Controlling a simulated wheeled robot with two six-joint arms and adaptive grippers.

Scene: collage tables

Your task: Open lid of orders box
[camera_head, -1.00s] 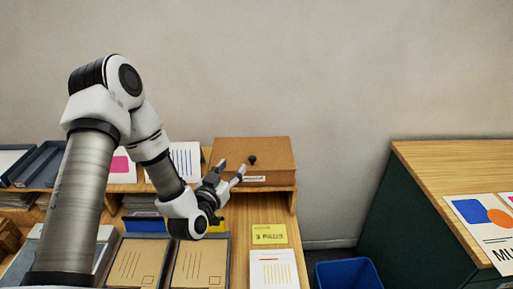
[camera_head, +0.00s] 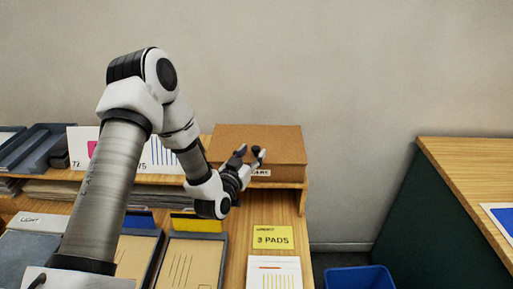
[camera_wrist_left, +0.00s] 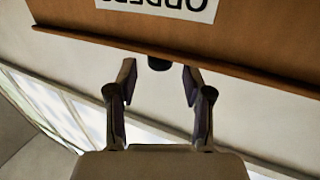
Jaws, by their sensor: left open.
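The orders box (camera_head: 257,140) is a brown box with a flat lid, and it stands on the wooden shelf. The lid looks shut. In the left wrist view the box front (camera_wrist_left: 255,30) fills the top, with its upside-down white ORDERS label (camera_wrist_left: 160,8) partly cut off. A dark knob (camera_wrist_left: 159,63) shows by the lid's edge, between the fingertips and slightly beyond them. My left gripper (camera_head: 251,153) is open in front of the box, and its fingers cover part of the front. It also shows in the left wrist view (camera_wrist_left: 159,78). My right gripper is out of view.
A white card with coloured stripes (camera_head: 162,155) stands left of the box. Below lie envelope trays (camera_head: 195,262), a yellow "3 PADS" note (camera_head: 273,238) and a striped pad (camera_head: 273,275). A blue bin (camera_head: 360,278) and another table (camera_head: 470,175) are at right.

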